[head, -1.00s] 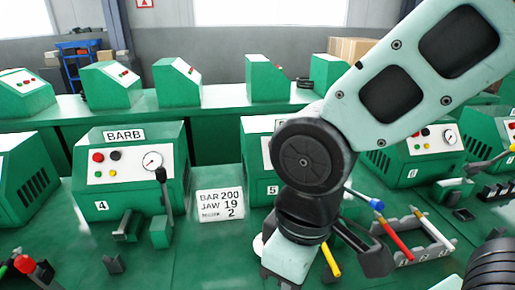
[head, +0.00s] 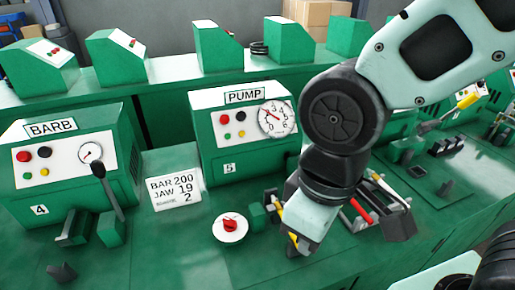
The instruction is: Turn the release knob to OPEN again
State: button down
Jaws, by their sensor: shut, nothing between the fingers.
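The release knob (head: 229,224) is red and sits on a round white dial plate (head: 231,238) on the green bench, in front of the PUMP machine (head: 205,150). Its markings are too small to read, so I cannot tell its setting. My gripper (head: 294,243) is low over the bench, to the right of the knob and apart from it in the picture. It is shut and empty, its fingers partly hidden behind my wrist. The PUMP gauge (head: 276,119) is a white dial with a needle.
The BARB machine (head: 70,145), with a black lever (head: 107,190), stands at left. A yellow-handled tool and a red-handled tool (head: 362,211) lie by my wrist. The bench front left of the knob is mostly clear.

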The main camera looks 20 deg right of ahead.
aim_at(230, 224)
jog(key=j+u, duration=0.1)
jog(key=j, duration=1.45)
jog(key=i, duration=0.05)
